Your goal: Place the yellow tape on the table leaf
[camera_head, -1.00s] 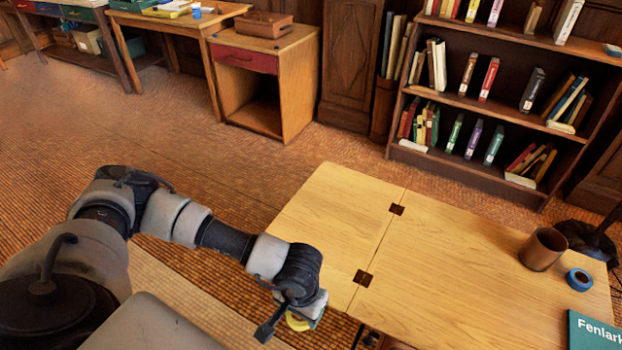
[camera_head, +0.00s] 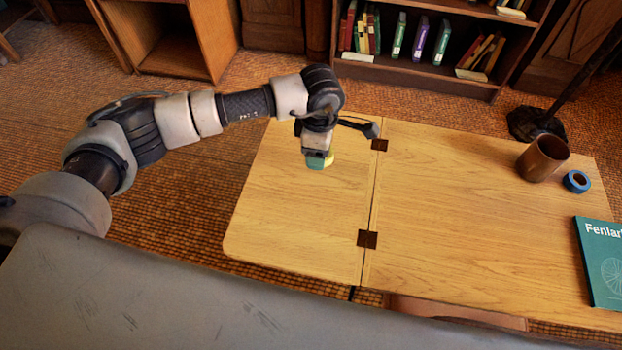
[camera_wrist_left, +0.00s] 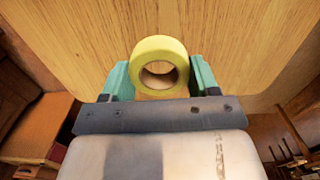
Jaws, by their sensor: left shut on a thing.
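The yellow tape (camera_wrist_left: 159,48) is a roll held between the teal fingers of my left gripper (camera_wrist_left: 160,78) in the left wrist view. In the head view the left gripper (camera_head: 319,161) points down over the table leaf (camera_head: 290,225), and only a sliver of the yellow tape (camera_head: 328,161) shows beside it. The leaf is the pale wooden section left of the hinged seam. I cannot tell whether the tape touches the leaf's surface. My right gripper is not in view.
The main tabletop (camera_head: 460,230) lies right of two dark hinges. A brown mug (camera_head: 541,158), a blue tape roll (camera_head: 576,182) and a teal book (camera_head: 602,262) sit at its right end. The leaf's near part is clear. A bookshelf (camera_head: 440,65) stands behind.

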